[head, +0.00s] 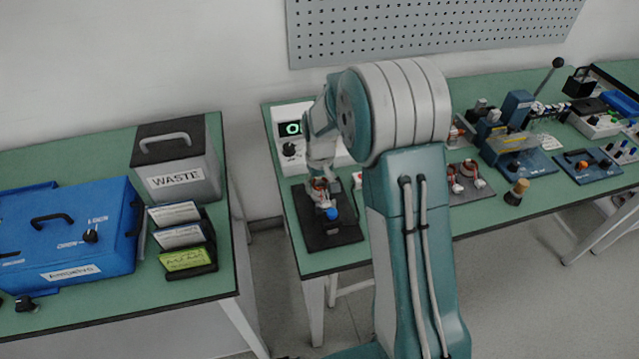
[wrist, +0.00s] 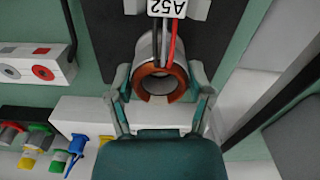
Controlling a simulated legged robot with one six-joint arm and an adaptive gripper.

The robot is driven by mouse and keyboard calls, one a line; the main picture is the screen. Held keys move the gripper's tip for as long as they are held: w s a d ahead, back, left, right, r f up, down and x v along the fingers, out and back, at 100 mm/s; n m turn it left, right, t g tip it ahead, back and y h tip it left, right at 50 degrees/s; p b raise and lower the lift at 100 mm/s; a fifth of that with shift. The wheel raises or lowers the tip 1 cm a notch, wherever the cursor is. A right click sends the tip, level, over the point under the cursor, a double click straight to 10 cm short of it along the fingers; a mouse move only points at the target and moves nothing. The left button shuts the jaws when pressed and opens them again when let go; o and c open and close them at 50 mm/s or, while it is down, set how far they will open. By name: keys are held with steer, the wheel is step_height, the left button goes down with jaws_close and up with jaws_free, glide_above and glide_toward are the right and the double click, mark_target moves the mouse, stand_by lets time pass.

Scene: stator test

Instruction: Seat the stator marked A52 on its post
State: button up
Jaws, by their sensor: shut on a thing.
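The stator (wrist: 162,82), a grey ring with a copper-brown winding face, sits between the two fingers of my gripper (wrist: 159,88) in the wrist view. The fingers are shut on its sides. Red, white and dark leads run from it to a white tag marked A52 (wrist: 167,7), which reads upside down. In the head view my gripper (head: 320,187) is over the black plate (head: 343,236) at the table's left end. The post is not visible, and I cannot tell whether the stator is around it.
A white meter box (head: 290,147) with a lit display stands behind the plate. Several coloured plugs (wrist: 60,155) show at the wrist view's lower left. Red-and-white parts (head: 465,180) and a blue press (head: 517,108) are farther right. A WASTE bin (head: 176,180) stands on the left table.

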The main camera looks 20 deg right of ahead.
steer(key=o, duration=1.2)
step_height(320, 180, up, 12)
steer(key=shift+f, duration=0.1)
stand_by(0.3)
